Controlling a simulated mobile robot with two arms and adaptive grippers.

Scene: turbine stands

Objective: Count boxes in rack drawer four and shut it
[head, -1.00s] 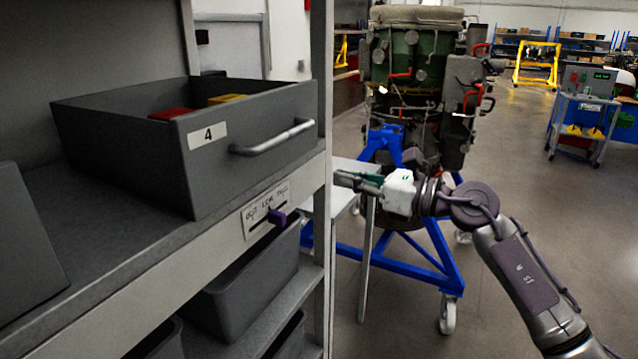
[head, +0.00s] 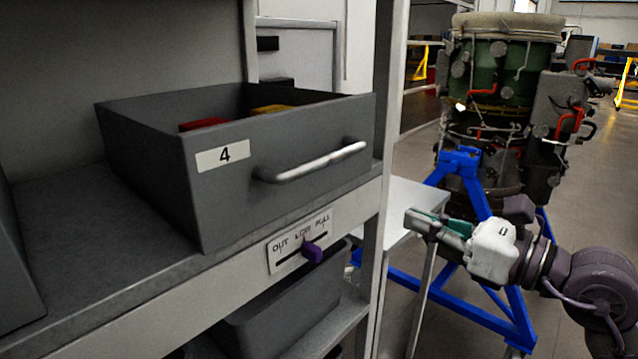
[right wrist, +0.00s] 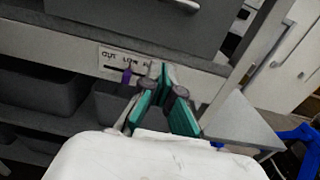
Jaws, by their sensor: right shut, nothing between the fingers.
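The grey drawer (head: 290,165) labelled 4 stands pulled out on the rack shelf, with a metal bar handle (head: 312,163) on its front. Inside it I see a red box (head: 204,124) and a yellow box (head: 270,109); the front wall hides the rest of the inside. Below it a label plate (head: 300,243) carries a slider with a purple knob (head: 312,252) near its middle. My right gripper (head: 425,220) is shut and empty, to the right of the rack and apart from the drawer. It also shows in the right wrist view (right wrist: 163,72). My left gripper is not in view.
Grey bins (head: 290,315) sit on the shelf below. A rack post (head: 385,150) stands between the drawer and my right gripper. A light side table (head: 405,205) and an engine (head: 500,110) on a blue stand (head: 465,165) are behind the gripper.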

